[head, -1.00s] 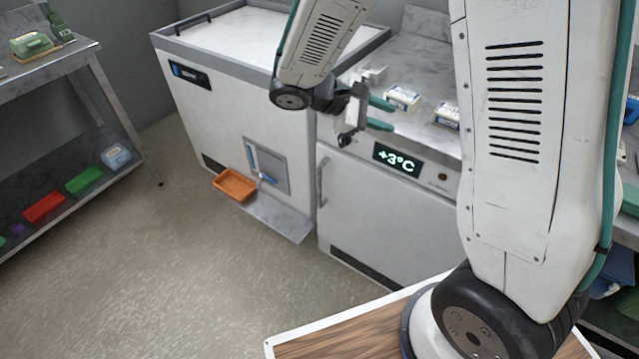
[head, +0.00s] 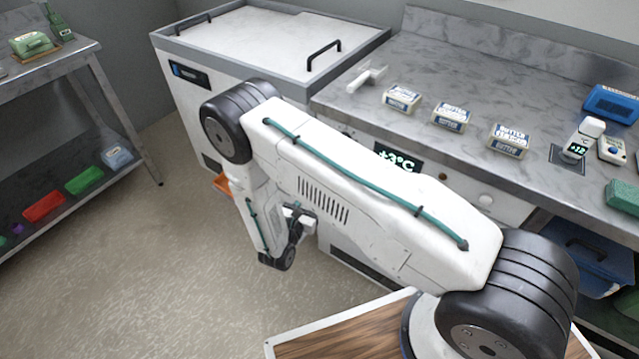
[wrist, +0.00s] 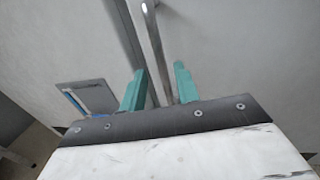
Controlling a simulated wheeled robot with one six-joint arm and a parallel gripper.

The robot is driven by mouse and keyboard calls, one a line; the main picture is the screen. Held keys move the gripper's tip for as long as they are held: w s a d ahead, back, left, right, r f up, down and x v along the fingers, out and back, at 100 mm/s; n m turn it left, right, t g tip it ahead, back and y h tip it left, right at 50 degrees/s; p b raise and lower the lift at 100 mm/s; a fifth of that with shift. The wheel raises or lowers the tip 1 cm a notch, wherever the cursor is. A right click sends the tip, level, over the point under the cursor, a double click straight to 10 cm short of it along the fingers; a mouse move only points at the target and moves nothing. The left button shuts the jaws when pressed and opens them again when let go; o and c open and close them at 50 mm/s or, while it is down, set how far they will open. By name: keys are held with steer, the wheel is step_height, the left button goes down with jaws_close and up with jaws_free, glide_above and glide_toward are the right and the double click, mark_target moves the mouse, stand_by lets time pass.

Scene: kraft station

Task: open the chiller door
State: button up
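The chiller door (head: 336,236) is a white front panel under the +3°C display (head: 398,160). It looks closed, though my arm covers much of it in the head view. In the wrist view, the door (wrist: 235,45) fills the right side, and its vertical metal handle (wrist: 153,40) runs down between my two teal fingers. My gripper (wrist: 159,72) is open, with a finger on each side of the handle and gaps visible. I cannot tell whether a finger touches it.
A white chest unit (head: 185,110) stands left of the chiller, with an orange tray (head: 221,183) at its front. A shelf rack (head: 90,150) stands far left. Floor in front is free.

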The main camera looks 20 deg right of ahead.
steer(key=x, duration=0.7)
steer(key=shift+w+d+f, duration=0.2)
steer(key=shift+w+f, duration=0.05)
steer(key=shift+w, duration=0.05)
steer(key=shift+s, duration=0.1)
jaws_close()
